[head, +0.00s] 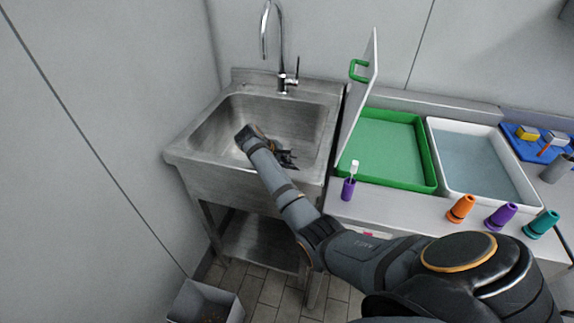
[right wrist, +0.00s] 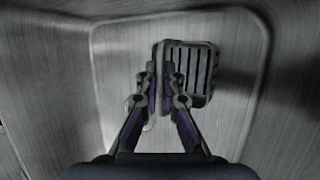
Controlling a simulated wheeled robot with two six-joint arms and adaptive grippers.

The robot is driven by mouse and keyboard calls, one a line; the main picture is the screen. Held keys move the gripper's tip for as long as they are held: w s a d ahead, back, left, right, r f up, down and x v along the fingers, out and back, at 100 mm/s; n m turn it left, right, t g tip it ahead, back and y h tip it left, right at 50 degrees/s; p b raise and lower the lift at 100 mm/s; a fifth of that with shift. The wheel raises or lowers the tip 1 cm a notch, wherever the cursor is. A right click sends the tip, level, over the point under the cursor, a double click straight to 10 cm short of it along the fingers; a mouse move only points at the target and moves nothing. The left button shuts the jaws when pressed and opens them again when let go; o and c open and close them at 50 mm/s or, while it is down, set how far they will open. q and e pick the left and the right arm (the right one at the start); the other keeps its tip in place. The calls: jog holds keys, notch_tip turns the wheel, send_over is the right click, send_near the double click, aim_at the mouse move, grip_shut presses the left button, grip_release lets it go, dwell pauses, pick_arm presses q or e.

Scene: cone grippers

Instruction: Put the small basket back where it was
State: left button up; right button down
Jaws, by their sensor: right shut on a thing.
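The small basket (right wrist: 197,72) is dark grey with slots, and in the right wrist view it appears inside the sink basin. My right gripper (right wrist: 163,85) is shut on its left wall. In the head view the gripper (head: 272,150) is down in the metal sink (head: 215,120), and the basket (head: 288,158) shows only as a small dark shape beside the fingers, partly hidden by them. I cannot tell whether the basket touches the sink floor. My left gripper is not in view.
A tall faucet (head: 281,45) stands behind the basin. Right of the sink are an upright white board (head: 360,90) with a green handle, a green tray (head: 428,160), a white tub (head: 436,128) and several coloured cones. A grey bin (head: 190,303) stands on the floor.

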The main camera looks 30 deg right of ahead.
jog(key=c, duration=1.5)
grip_release()
jog(key=shift+f, duration=0.1)
jog(key=v, duration=1.2)
jog(key=shift+p, duration=0.3)
jog(key=shift+w, duration=0.1)
